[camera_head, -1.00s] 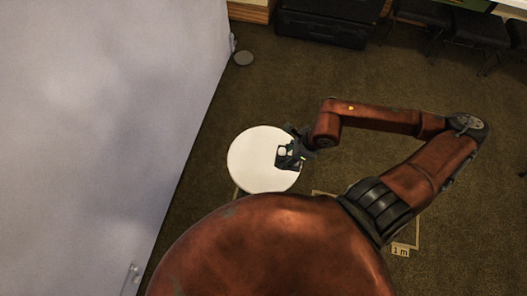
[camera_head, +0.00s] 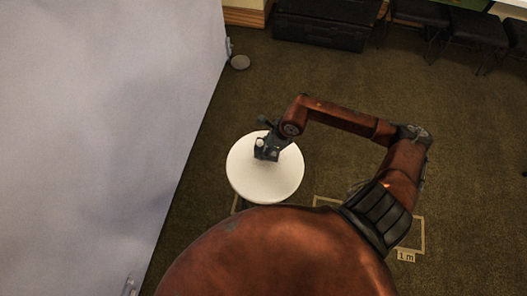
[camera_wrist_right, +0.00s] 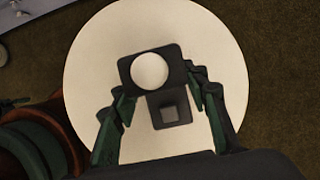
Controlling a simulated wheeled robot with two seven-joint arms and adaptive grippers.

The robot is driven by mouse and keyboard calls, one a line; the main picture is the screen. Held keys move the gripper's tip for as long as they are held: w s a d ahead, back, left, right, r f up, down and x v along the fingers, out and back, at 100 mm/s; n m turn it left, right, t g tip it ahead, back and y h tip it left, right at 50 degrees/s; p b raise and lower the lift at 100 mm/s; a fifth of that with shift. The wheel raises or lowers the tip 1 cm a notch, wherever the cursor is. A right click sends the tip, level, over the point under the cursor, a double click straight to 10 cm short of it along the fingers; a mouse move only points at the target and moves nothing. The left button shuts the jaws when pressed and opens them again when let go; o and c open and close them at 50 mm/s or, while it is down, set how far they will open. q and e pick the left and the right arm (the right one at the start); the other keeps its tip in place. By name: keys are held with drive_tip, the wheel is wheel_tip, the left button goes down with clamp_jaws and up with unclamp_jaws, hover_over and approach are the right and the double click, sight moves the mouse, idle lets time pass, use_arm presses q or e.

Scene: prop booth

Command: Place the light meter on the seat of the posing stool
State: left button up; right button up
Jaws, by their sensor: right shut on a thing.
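The light meter (camera_wrist_right: 168,108) is a small dark device with a white round dome and a small grey screen. It shows in the right wrist view between the two fingers of my right gripper (camera_wrist_right: 158,100), which is shut on it. In the head view the light meter (camera_head: 266,153) and my right gripper (camera_head: 269,142) are over the far part of the round white seat of the posing stool (camera_head: 262,181). The seat fills much of the wrist view (camera_wrist_right: 215,50). I cannot tell whether the meter touches the seat. My left gripper is not in view.
A large pale panel (camera_head: 100,110) stands along the left. A small grey disc (camera_head: 240,62) lies on the floor near the panel. Brown carpet (camera_head: 470,170) is open to the right.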

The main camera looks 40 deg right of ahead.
wheel_tip(320, 180, down, 3)
drive_tip(key=shift+b, duration=0.3)
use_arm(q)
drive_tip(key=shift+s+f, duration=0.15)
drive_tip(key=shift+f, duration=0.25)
use_arm(e)
drive_tip(key=shift+r, duration=0.1)
drive_tip(key=o, duration=1.5)
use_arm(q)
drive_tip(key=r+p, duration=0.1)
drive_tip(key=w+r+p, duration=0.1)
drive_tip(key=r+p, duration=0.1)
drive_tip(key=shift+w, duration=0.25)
use_arm(e)
drive_tip(key=v, duration=1.2)
